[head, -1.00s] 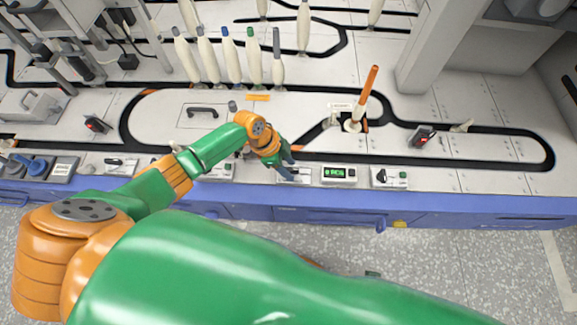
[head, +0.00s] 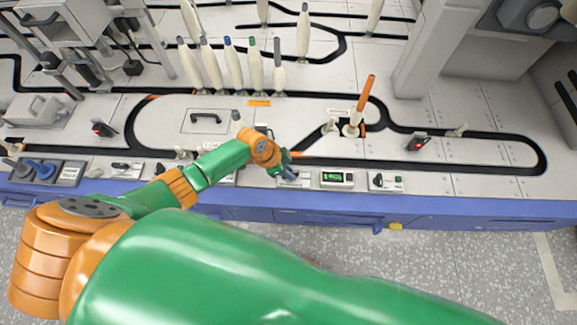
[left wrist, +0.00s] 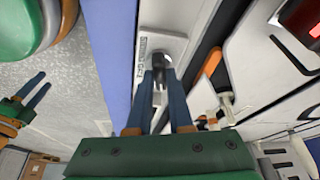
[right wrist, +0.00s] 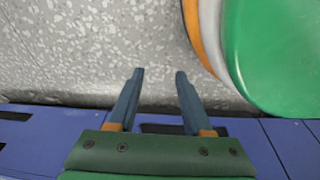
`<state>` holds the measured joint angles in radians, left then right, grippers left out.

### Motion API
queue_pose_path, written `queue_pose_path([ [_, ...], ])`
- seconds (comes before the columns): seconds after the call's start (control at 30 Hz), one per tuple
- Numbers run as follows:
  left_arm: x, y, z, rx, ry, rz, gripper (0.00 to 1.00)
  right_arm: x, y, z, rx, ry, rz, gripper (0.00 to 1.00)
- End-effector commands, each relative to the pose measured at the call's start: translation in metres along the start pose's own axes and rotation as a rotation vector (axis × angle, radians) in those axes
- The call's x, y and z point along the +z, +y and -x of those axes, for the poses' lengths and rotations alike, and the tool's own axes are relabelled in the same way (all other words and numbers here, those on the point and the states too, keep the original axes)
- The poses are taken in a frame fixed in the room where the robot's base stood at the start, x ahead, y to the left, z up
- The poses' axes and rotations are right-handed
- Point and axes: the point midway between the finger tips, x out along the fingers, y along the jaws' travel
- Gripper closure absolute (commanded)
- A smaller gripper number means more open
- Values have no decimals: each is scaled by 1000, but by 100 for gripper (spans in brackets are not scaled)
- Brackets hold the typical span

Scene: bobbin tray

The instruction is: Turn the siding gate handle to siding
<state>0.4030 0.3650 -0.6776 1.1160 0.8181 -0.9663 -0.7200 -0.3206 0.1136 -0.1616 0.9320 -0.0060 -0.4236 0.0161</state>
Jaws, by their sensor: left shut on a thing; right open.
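The siding gate panel (head: 300,183) is a small light plate on the front edge of the bench. In the left wrist view its label (left wrist: 142,52) appears to read "siding gate". Its dark handle (left wrist: 159,72) stands between the fingers of my left gripper (left wrist: 160,80), which is shut on it. In the head view my left gripper (head: 288,173) is at this panel and covers part of it. The handle's exact angle is hard to read. My right gripper (right wrist: 160,78) is open and empty, above the speckled floor in front of the blue bench front.
An orange-tipped gate arm (head: 362,100) stands by the black track. Several bobbins (head: 255,70) stand behind. A blue ledge (head: 450,208) runs along the bench front.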

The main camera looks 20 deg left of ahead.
Motion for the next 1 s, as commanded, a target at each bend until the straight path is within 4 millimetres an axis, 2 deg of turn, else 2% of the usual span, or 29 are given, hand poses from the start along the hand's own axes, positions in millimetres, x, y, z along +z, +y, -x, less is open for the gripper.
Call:
queue_pose_path([
  [0.03,-2,2,5,-11,-2,39,100,4,4,8,5,-4,1,50],
  [0.37,-2,2,4,-131,-1,325,100,34,21,25,29,-13,3,50],
  [0.7,-1,3,1,-230,-2,562,100,38,9,41,7,-31,11,50],
  [1.0,0,2,0,-279,-2,678,100,39,5,46,0,-36,14,50],
])
